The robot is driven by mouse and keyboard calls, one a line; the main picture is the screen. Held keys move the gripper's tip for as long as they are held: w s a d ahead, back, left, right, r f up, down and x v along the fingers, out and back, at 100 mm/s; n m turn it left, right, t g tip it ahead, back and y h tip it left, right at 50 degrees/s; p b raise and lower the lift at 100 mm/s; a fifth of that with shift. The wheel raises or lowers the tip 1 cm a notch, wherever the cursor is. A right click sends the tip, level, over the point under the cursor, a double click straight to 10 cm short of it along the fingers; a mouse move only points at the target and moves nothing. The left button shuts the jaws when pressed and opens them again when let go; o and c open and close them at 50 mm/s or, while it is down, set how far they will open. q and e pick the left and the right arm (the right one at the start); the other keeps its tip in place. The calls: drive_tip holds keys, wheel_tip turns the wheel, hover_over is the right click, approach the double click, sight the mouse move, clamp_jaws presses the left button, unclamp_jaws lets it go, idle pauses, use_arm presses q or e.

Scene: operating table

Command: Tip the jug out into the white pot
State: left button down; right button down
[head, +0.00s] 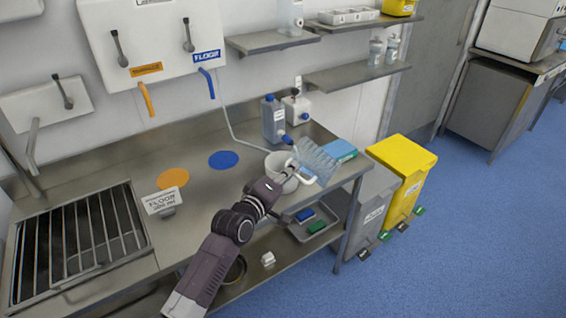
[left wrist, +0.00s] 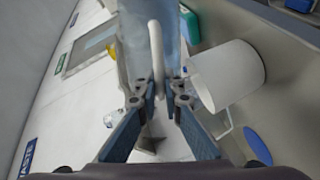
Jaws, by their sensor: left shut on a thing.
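The clear, bluish jug (head: 319,160) is held tilted above the right end of the steel counter, at the right side of the white pot in the head view. My left gripper (head: 294,171) is shut on the jug's white handle; in the left wrist view the fingers (left wrist: 160,92) close around the handle (left wrist: 156,48). The white pot (head: 275,164) stands upright on the counter, partly hidden behind the gripper and jug. It also shows in the left wrist view (left wrist: 230,74). I cannot tell whether liquid is leaving the jug. My right gripper is not in view.
A grey-blue bottle (head: 272,120) and a white container (head: 297,108) stand behind the pot. A blue pack (head: 341,149) lies near the counter's right edge. A sign (head: 162,201) stands near the orange disc (head: 172,178). The counter around the blue disc (head: 223,160) is clear.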

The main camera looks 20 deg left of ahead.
use_arm(q)
drive_tip(key=shift+a+r+n, duration=0.15)
drive_tip(key=shift+r+n, duration=0.05)
drive_tip(key=shift+n, duration=0.1)
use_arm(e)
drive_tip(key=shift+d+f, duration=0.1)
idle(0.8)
use_arm(q)
drive_tip(key=shift+w+a+r+n+h+p, duration=0.2)
drive_tip(key=shift+a+n, duration=0.15)
drive_tip(key=shift+a, duration=0.2)
drive_tip(key=shift+w+a+r+n+h+p, duration=0.2)
drive_tip(key=shift+a+n, duration=0.15)
drive_tip(key=shift+a, duration=0.15)
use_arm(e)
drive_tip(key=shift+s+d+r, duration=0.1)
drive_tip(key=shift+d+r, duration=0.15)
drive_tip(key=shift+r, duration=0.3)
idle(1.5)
